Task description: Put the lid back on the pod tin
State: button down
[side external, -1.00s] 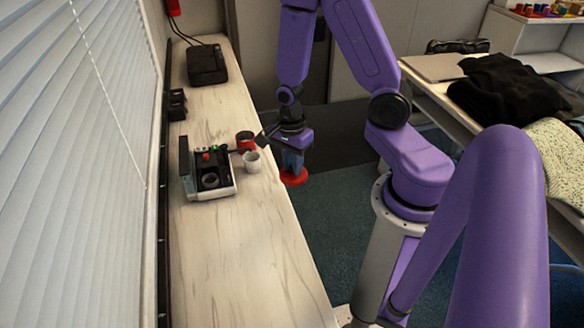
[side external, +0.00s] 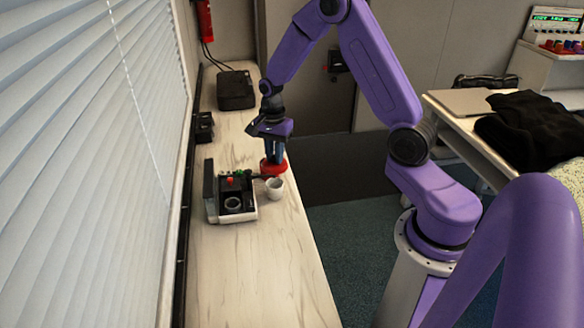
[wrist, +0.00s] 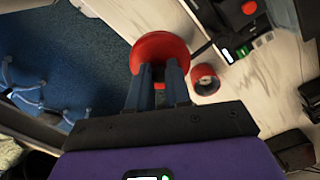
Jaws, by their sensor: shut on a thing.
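My gripper (side external: 273,154) points down over the counter, shut on the red round lid (side external: 273,167). In the wrist view the lid (wrist: 158,46) sits between the blue fingertips (wrist: 160,70). The height of the lid above the tin cannot be told.
A black box (side external: 237,90) lies farther back. The near counter (side external: 262,275) is clear.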

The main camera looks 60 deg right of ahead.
jog(key=w+d+n, duration=0.5)
jog(key=w+d, duration=0.7)
jog(key=shift+s+f, duration=0.15)
jog(key=shift+f, duration=5.5)
jog(key=shift+f, duration=0.2)
jog(key=shift+c, duration=2.4)
grip_release()
jog(key=shift+r, duration=0.1)
